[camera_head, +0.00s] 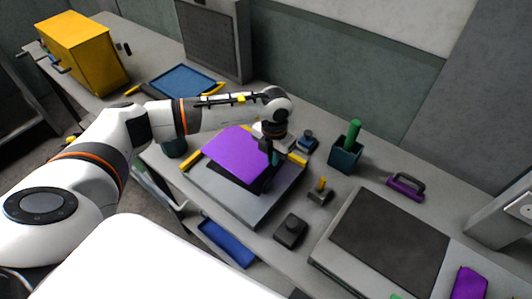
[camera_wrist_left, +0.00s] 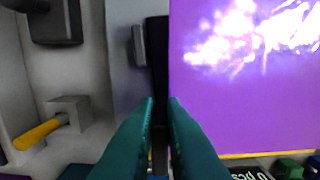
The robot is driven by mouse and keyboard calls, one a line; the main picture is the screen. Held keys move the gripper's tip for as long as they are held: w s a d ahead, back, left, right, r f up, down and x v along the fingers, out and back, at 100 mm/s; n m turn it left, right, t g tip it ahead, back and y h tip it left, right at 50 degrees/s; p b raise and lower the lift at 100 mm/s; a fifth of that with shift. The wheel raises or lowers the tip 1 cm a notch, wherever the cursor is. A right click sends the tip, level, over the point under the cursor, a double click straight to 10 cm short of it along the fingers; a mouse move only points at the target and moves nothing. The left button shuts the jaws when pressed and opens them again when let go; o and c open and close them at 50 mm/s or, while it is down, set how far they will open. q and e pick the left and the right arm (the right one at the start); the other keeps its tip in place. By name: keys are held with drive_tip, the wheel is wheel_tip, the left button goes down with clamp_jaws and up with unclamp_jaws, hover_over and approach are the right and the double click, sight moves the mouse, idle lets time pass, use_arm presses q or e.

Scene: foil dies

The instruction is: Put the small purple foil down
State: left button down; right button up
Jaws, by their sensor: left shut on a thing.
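The purple foil (camera_head: 235,145) is a flat sheet over the black pad (camera_head: 243,186) of the grey die bed (camera_head: 228,202), left of centre in the head view. In the left wrist view the foil (camera_wrist_left: 245,110) fills the right side. My left gripper (camera_head: 274,160) is at the foil's right edge, its teal fingers (camera_wrist_left: 161,105) shut on that edge. The foil looks raised a little above the pad, but the gap is hard to judge. My right gripper is not in view.
A teal cup with a green-handled tool (camera_head: 345,157), a small yellow-handled tool (camera_head: 320,192) and a black block (camera_head: 291,230) stand to the right. Farther right are a second die bed (camera_head: 335,258) and a purple-handled tool (camera_head: 406,186). A blue tray (camera_head: 181,82) lies behind.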

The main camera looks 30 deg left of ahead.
use_arm(q)
drive_tip(key=shift+f, duration=0.4)
drive_tip(key=f+p, duration=0.1)
drive_tip(key=f, duration=0.2)
drive_tip(key=shift+a+f, duration=0.1)
drive_tip(key=shift+a, duration=0.1)
drive_tip(key=shift+f, duration=0.3)
drive_tip(key=c, duration=2)
unclamp_jaws()
drive_tip(key=shift+f, duration=0.15)
drive_tip(key=o, duration=0.5)
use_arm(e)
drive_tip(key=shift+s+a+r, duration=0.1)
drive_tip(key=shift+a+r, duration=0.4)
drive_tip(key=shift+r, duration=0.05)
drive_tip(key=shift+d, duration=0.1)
